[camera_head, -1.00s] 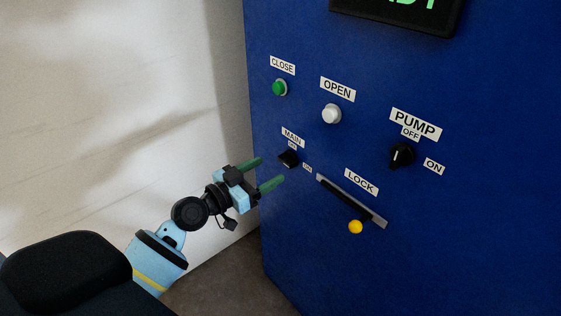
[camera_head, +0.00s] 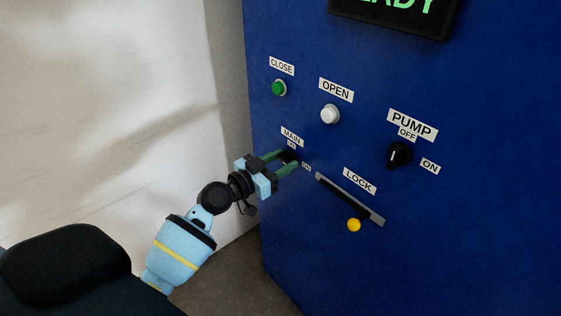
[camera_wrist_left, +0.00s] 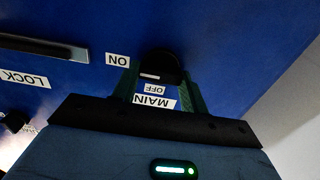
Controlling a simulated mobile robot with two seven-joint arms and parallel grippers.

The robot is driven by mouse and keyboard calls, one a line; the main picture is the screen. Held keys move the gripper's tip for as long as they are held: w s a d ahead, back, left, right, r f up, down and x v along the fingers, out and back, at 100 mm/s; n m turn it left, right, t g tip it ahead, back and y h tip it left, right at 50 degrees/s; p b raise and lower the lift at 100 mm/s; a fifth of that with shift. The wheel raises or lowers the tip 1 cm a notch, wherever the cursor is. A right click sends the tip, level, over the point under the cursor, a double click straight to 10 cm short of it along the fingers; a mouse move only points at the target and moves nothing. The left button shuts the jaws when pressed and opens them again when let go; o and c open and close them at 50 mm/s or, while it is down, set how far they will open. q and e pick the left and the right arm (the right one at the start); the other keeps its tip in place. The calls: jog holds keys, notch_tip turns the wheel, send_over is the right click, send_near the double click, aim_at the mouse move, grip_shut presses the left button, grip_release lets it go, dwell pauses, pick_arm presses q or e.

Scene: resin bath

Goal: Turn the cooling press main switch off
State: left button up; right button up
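The cooling press (camera_head: 450,230) is a blue panel with a small black main switch knob (camera_head: 289,155) under a MAIN label (camera_head: 291,138). My left gripper (camera_head: 287,159) is at the knob, its green fingers reaching to either side of it. In the left wrist view, the black knob (camera_wrist_left: 160,66) sits between the open fingertips (camera_wrist_left: 161,80). I cannot tell whether they touch it. There the OFF label (camera_wrist_left: 157,89) is below the knob and the ON label (camera_wrist_left: 117,60) to its left. The fingers partly hide the knob in the head view, and its setting is unclear. My right gripper is not in view.
A lock slider with a yellow knob (camera_head: 353,225) is right of and below the main switch. A green CLOSE button (camera_head: 279,88), a white OPEN button (camera_head: 329,114) and a black PUMP knob (camera_head: 398,155) are nearby. A pale wall (camera_head: 120,100) stands left.

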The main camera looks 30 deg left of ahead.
pick_arm(q)
jog(key=shift+c, duration=1.4)
jog(key=n, duration=0.3)
jog(key=shift+n, duration=0.4)
jog(key=n, duration=0.4)
jog(key=shift+a+n, duration=0.1)
jog(key=shift+n, duration=0.2)
jog(key=n+p, duration=0.1)
jog(key=n, duration=0.4)
jog(key=shift+f+n+p, duration=0.15)
jog(key=shift+n+p, duration=0.2)
jog(key=shift+n, duration=1.95)
